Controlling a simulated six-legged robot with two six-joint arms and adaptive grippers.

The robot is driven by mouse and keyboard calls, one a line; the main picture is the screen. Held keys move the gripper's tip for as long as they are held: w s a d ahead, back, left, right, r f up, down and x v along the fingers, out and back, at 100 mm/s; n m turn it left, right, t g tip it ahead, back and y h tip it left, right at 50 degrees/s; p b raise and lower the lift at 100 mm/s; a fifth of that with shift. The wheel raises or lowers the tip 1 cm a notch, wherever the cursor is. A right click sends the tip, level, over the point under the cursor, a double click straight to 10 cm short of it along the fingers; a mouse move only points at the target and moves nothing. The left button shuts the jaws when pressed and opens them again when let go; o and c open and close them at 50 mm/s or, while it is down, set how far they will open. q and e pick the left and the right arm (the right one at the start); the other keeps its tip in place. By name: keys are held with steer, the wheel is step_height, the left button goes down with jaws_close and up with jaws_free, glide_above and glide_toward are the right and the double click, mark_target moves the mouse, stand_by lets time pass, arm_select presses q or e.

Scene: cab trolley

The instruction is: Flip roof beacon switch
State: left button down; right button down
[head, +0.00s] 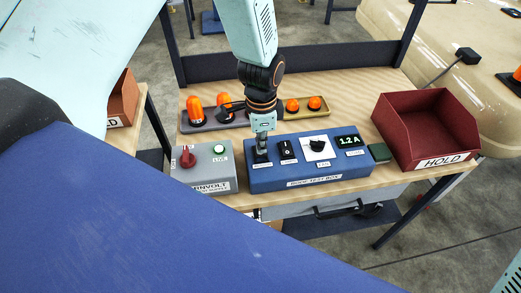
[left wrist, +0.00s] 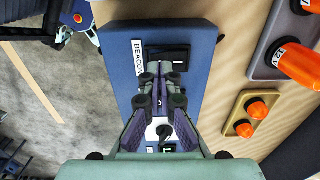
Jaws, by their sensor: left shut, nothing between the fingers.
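The blue test box (head: 310,178) sits on the wooden bench with several controls on its top. In the left wrist view, a black switch (left wrist: 181,56) lies next to a white label reading BEACON (left wrist: 138,57). My left gripper (head: 262,156) points down over the left end of the box and hides most of the switch there in the head view. In the left wrist view, its fingertips (left wrist: 166,68) are together, empty, right at the switch. I cannot tell whether they touch it, or which way the switch is set. My right gripper is not in view.
A grey supply box (head: 212,178) with a red knob stands left of the blue box. Orange beacons (head: 195,107) stand on trays behind. A red HOLD bin (head: 425,125) is at the right. A second black switch (head: 287,149) and a dial (head: 317,146) sit close by.

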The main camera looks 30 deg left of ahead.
arm_select(q)
steer(key=shift+f, duration=0.1)
steer(key=shift+w+a+f, duration=0.1)
steer(key=shift+a+f, duration=0.1)
steer(key=shift+f, duration=0.05)
steer(key=shift+d+f, duration=0.1)
steer(key=shift+d, duration=0.1)
steer(key=shift+a+f+b, duration=0.15)
steer(key=shift+f+b, duration=0.15)
steer(key=shift+r, duration=0.1)
steer(key=shift+r+p, duration=0.75)
steer(key=shift+r, duration=0.05)
steer(key=shift+r+p, duration=2.6)
steer(key=shift+r, duration=0.15)
